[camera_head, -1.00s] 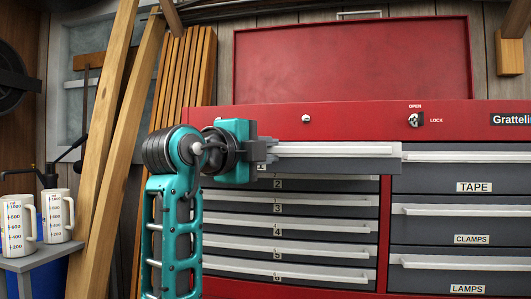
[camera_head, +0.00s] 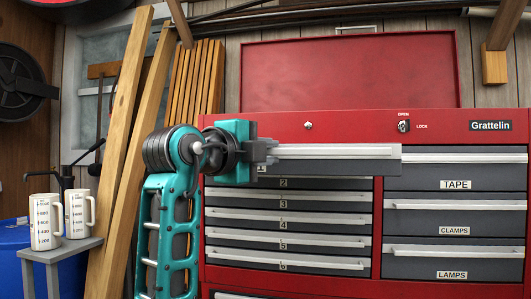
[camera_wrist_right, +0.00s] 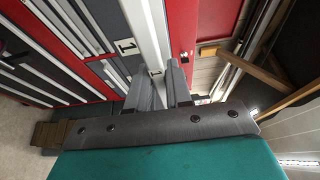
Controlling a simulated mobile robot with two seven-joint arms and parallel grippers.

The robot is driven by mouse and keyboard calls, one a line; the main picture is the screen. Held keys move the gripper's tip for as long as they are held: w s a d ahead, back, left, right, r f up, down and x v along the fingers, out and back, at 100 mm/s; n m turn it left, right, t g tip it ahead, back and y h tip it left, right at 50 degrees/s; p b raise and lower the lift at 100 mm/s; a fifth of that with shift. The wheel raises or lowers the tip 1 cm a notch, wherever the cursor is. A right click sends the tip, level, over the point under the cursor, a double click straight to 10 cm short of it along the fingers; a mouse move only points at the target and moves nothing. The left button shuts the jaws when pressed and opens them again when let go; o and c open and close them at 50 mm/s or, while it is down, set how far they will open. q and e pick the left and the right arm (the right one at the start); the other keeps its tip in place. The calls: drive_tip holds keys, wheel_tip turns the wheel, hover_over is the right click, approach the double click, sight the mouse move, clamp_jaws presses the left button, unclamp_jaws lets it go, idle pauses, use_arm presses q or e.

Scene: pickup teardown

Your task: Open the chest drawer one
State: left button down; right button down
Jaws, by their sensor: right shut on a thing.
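The red tool chest (camera_head: 340,124) stands ahead with dark grey drawers. Drawer one (camera_head: 335,167) is the top drawer of its left column, with a long pale handle (camera_head: 340,151). Its front stands out from the chest and overlaps the red divider beside it. My right gripper (camera_head: 268,152) is shut on the left end of this handle. In the right wrist view, the fingers (camera_wrist_right: 160,90) close on the pale handle (camera_wrist_right: 147,35), near the drawer's label "1". The drawer's inside is hidden from view. My left gripper is out of view.
Drawers two to six below (camera_head: 285,217) and the TAPE, CLAMPS and LAMPS drawers at right look shut. White measuring jugs (camera_head: 45,222) stand on a small grey table (camera_head: 62,252) at left. Wooden planks (camera_head: 122,135) lean on the wall beside the chest.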

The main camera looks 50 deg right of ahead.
idle(0.3)
drive_tip(key=c, duration=1.1)
unclamp_jaws()
drive_tip(key=shift+a, duration=0.1)
drive_tip(key=a, duration=0.8)
drive_tip(key=s+a, duration=0.1)
drive_tip(key=a, duration=0.3)
drive_tip(key=shift+a, duration=0.4)
